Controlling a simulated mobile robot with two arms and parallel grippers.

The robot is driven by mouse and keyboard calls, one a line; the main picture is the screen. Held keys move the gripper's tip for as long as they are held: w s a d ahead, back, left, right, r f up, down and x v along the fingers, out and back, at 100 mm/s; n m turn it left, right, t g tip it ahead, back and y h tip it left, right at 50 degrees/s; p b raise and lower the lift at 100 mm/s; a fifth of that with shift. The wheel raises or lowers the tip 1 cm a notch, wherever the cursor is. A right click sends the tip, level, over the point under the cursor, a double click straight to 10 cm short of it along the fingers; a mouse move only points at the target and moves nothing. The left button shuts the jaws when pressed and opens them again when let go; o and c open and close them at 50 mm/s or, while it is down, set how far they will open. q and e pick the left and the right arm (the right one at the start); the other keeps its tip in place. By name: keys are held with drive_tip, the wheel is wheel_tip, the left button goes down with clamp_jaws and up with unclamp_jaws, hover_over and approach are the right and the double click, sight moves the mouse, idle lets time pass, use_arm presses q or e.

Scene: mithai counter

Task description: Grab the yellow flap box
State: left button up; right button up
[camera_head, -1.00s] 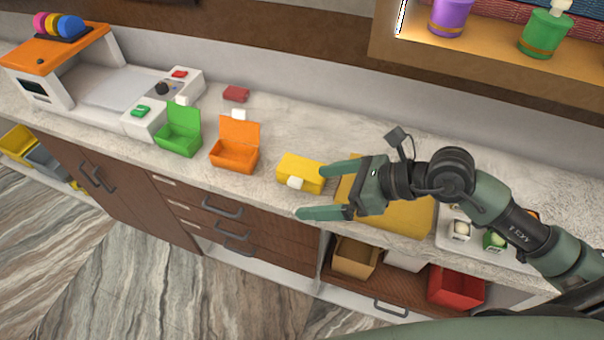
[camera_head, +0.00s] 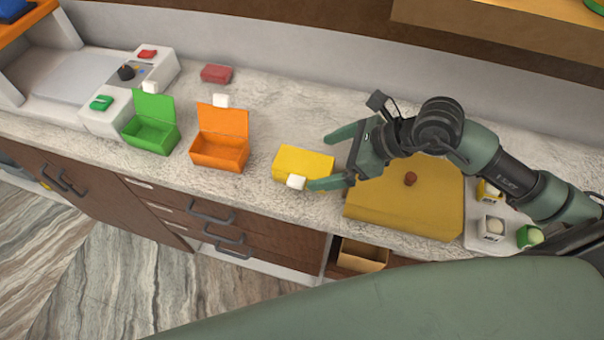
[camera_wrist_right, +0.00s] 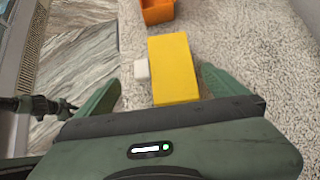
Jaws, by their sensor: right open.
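The yellow flap box (camera_head: 304,161) sits closed on the stone counter, with a white tab (camera_head: 296,182) on its front side. My right gripper (camera_head: 328,160) is open, its fingers at the right end of the box, one toward the back and one toward the front near the tab. In the right wrist view the yellow box (camera_wrist_right: 173,68) lies ahead between the two open fingers (camera_wrist_right: 160,88), with the white tab (camera_wrist_right: 141,69) on its left side. I cannot tell whether a finger touches the box.
An open orange flap box (camera_head: 220,150) and an open green one (camera_head: 151,132) stand to the left. A yellow-brown lidded box (camera_head: 405,215) with a knob is close to the right, under my arm. A small red block (camera_head: 216,73) lies further back. The counter behind the yellow box is clear.

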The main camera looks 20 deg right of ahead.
sight(310, 169)
drive_tip(key=f, duration=0.1)
drive_tip(key=f+b, duration=0.1)
drive_tip(key=shift+w+f+b, duration=0.2)
drive_tip(key=shift+f+b, duration=0.1)
drive_tip(key=shift+f, duration=0.1)
drive_tip(key=shift+w+f, duration=0.1)
drive_tip(key=shift+f, duration=0.05)
drive_tip(key=shift+p+x, duration=0.6)
drive_tip(key=shift+x, duration=0.5)
drive_tip(key=p+x, duration=0.2)
drive_tip(key=x, duration=0.2)
drive_tip(key=shift+w+a, duration=0.25)
drive_tip(key=shift+a, duration=0.1)
drive_tip(key=shift+w+a+f, duration=0.1)
drive_tip(key=shift+a+f, duration=0.05)
drive_tip(key=shift+f, duration=0.2)
use_arm(q)
drive_tip(key=shift+w+r, duration=0.3)
drive_tip(key=shift+w, duration=0.2)
use_arm(e)
drive_tip(key=c, duration=1.2)
